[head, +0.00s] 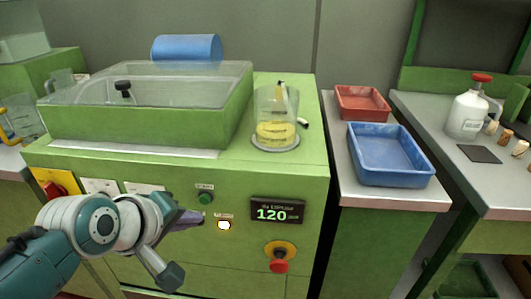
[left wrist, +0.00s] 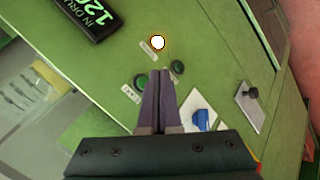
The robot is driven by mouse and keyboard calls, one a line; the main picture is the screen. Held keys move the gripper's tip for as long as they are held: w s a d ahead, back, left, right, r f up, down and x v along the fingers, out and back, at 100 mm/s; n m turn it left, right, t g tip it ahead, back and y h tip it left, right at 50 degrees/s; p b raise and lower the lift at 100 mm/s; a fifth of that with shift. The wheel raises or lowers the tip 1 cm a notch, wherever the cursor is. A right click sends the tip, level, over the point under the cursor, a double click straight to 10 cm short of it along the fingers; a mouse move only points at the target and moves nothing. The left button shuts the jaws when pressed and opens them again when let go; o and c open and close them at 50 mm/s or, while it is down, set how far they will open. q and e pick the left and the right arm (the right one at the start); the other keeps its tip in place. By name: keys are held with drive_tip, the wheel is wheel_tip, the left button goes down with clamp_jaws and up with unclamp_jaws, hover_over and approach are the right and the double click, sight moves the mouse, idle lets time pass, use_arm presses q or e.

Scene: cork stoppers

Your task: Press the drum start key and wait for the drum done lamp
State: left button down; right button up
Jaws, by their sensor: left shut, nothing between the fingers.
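A green key (head: 205,198) with a small label above it sits on the machine's front panel. It also shows in the left wrist view (left wrist: 140,82), with a second dark green key (left wrist: 177,68) beside it. I cannot read which label says drum start. A small round lamp (head: 224,225) in an orange ring glows white; it is also bright in the left wrist view (left wrist: 157,42). My left gripper (head: 201,217) is shut and empty, its tips close to the panel between the two keys. I cannot tell whether they touch anything. My right gripper is not in view.
A display (head: 277,210) reads 120. A red emergency knob (head: 279,265) sticks out below it. On top stand a clear-lidded tub (head: 150,125) and a glass with yellow contents (head: 276,128). A blue tray (head: 388,180) and red tray (head: 362,115) lie on the right bench.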

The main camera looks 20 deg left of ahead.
use_arm(q)
drive_tip(key=s+p, duration=0.1)
drive_tip(key=s, duration=0.2)
drive_tip(key=shift+s+d+p, duration=0.15)
drive_tip(key=shift+d+p, duration=0.2)
drive_tip(key=shift+d, duration=0.05)
drive_tip(key=shift+r, duration=0.1)
idle(0.4)
drive_tip(key=s+d+r+m+g+p, duration=0.3)
drive_tip(key=s+r+m+p, duration=0.3)
drive_tip(key=s+r, duration=0.4)
drive_tip(key=s+d+r+m+g+p, duration=0.2)
drive_tip(key=s+d+r+m+p, duration=0.15)
drive_tip(key=s+r+m, duration=0.6)
wheel_tip(320, 180, up, 36)
drive_tip(key=p, duration=3.6)
drive_tip(key=shift+w+a+r+n+h+p, duration=0.15)
drive_tip(key=shift+w+r+n+h+p, duration=0.05)
drive_tip(key=shift+w+n+h+p, duration=0.2)
